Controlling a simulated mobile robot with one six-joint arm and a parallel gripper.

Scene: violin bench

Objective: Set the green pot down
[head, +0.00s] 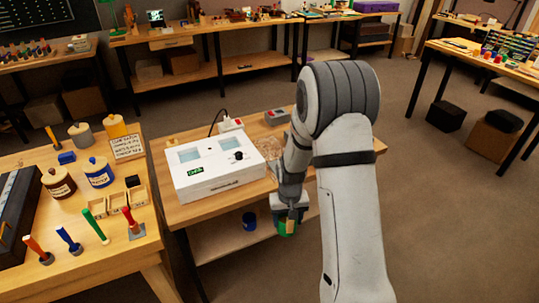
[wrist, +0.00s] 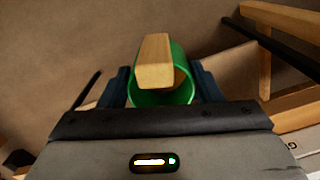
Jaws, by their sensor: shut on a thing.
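The green pot (wrist: 178,97) is a round green cup with a wooden block-like piece (wrist: 154,62) at its mouth; I cannot tell whether that piece is part of it. My gripper (wrist: 163,88) is shut on the pot, one dark finger on each side. In the head view my gripper (head: 288,215) points down, and the green pot (head: 288,229) shows as a small patch below it, partly hidden by the fingers. The pot appears in front of the middle bench's near edge, with the lower shelf behind it in the picture.
The middle bench (head: 195,212) carries a white box with panels and a knob (head: 215,168) and a small grey box (head: 277,117). The left bench (head: 95,240) holds jars and several coloured-handled tools. Open floor lies right.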

